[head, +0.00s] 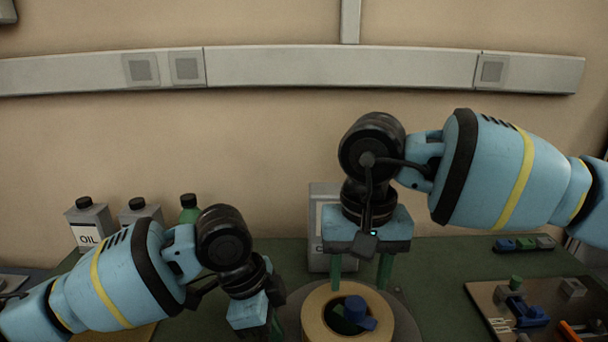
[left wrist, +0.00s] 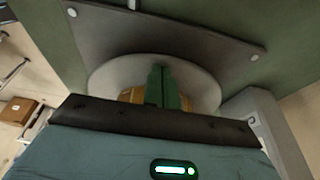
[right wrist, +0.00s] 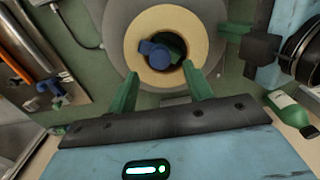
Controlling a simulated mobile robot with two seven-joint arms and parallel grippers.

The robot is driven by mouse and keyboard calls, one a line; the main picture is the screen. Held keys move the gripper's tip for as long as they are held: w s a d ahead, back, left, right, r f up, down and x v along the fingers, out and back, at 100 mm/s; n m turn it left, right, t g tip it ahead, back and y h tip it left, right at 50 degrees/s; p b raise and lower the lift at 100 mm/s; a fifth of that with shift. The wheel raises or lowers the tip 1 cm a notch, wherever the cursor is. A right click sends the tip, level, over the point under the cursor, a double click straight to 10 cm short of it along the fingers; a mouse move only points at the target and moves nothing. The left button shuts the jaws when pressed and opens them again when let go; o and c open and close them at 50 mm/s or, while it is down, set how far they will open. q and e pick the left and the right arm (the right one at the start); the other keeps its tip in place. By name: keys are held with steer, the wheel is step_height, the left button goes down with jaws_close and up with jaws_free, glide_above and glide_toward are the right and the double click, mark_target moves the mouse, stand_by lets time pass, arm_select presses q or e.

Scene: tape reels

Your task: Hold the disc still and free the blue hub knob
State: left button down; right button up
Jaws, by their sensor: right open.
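The tan disc (head: 314,318) lies flat on a grey round base and shows as a ring in the right wrist view (right wrist: 148,80). The blue hub knob (head: 355,309) sits in its dark centre opening; it also shows in the right wrist view (right wrist: 157,54). My right gripper (head: 361,280) is open and empty above the disc, its green fingers either side of the hub in the head view. My left gripper (left wrist: 163,72) has its green fingers together at the disc's side. Whether they touch the disc's rim is unclear. The left wrist view hides most of the disc.
Grey oil containers (head: 88,222) and a green bottle (head: 189,207) stand at the back left. A grey box stands behind the right gripper. A brown tray (head: 483,297) with small parts and tools lies at the right. Green tabletop between is clear.

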mark_target(356, 303)
steer(key=shift+f, duration=0.2)
steer(key=shift+f, duration=2.1)
steer(key=m, duration=0.9)
steer(key=shift+m, duration=0.4)
steer(key=m, duration=0.4)
steer(key=m, duration=1)
